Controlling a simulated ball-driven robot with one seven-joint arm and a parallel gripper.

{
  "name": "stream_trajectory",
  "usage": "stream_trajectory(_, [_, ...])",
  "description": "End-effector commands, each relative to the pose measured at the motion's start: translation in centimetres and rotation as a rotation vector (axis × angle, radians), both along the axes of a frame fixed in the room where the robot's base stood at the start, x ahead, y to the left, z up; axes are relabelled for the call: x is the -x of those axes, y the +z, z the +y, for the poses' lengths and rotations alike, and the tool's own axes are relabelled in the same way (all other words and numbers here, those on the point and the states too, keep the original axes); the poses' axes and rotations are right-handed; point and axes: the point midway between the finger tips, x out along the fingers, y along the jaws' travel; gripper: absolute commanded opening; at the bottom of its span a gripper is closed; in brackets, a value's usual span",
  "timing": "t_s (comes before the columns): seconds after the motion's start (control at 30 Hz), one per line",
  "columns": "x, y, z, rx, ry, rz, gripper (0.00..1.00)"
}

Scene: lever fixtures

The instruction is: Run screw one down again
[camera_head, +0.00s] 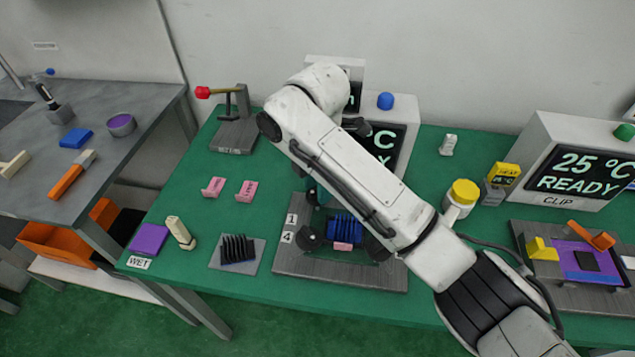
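A dark grey fixture plate (290,262) lies on the green table, with a label (288,228) reading 1 and 4 at its left edge. A blue finned block (345,228) sits on it, with a pink piece (343,246) at its front. A dark round part (310,239) stands left of the block, near the label. I cannot tell whether it is a screw head or part of my gripper. My white arm crosses above the plate and hides its back and right parts. My gripper's fingers are hidden or not distinguishable, and the numbered screws cannot be made out.
Left of the plate are a black finned block (238,250), two pink pieces (214,186), a cream part (180,232) and a purple pad (149,239). A red-knobbed lever fixture (233,130) stands behind. A yellow-topped bottle (461,197) and the CLIP display (575,170) are at right.

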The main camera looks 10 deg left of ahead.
Motion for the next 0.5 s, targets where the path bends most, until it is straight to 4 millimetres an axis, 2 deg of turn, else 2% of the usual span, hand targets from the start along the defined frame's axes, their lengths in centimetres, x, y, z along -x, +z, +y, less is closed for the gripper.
stream_trajectory(0.07, [0.00,0.01,0.00,0.000,0.000,0.000,0.31])
stream_trajectory(0.37, [0.00,0.03,0.00,0.000,0.000,0.000,0.02])
stream_trajectory(0.5, [0.00,0.03,0.00,0.000,0.000,0.000,0.00])
